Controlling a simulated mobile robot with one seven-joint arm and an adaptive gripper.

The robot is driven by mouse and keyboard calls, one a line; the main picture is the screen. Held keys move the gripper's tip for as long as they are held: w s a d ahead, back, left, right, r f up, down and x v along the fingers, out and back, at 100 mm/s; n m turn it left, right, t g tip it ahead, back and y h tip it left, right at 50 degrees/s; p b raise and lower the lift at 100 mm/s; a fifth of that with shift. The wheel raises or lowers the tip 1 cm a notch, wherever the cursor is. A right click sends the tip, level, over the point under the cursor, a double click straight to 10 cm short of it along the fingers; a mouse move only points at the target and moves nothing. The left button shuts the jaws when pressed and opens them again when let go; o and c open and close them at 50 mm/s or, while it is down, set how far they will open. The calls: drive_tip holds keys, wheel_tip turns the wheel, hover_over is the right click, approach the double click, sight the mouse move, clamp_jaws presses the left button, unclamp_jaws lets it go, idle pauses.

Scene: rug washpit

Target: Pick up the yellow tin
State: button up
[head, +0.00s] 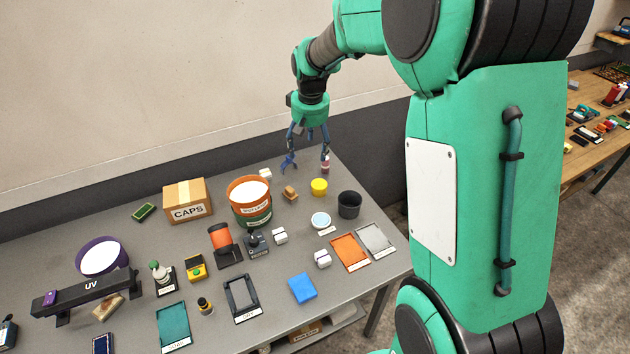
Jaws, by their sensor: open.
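The yellow tin (319,187) is a small, short cylinder standing on the grey table (290,232), toward its back right. My gripper (307,166) hangs above the back of the table with its fingers spread and nothing between them. In the picture it is above and slightly left of the yellow tin, and apart from it. The tin is in full view, with no finger over it.
A round white-topped dish (320,220) is in front. The orange and green tubs (250,200) and CAPS box (187,200) stand further left.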

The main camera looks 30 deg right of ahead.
drive_tip(key=w+d+f+g+p, duration=0.1)
drive_tip(key=w+d+f+p, duration=0.2)
drive_tip(key=w+d+f, duration=0.35)
drive_tip(key=p, duration=0.3)
hover_over(320, 184)
wheel_tip(320, 184, down, 10)
drive_tip(key=f, duration=0.1)
drive_tip(key=shift+s+r+g, duration=0.1)
drive_tip(key=shift+r+g, duration=0.1)
drive_tip(key=shift+g, duration=0.2)
drive_tip(key=shift+f, duration=4.25)
drive_tip(key=shift+f, duration=0.1)
drive_tip(key=shift+a+f, duration=0.1)
drive_tip(key=shift+f, duration=2.4)
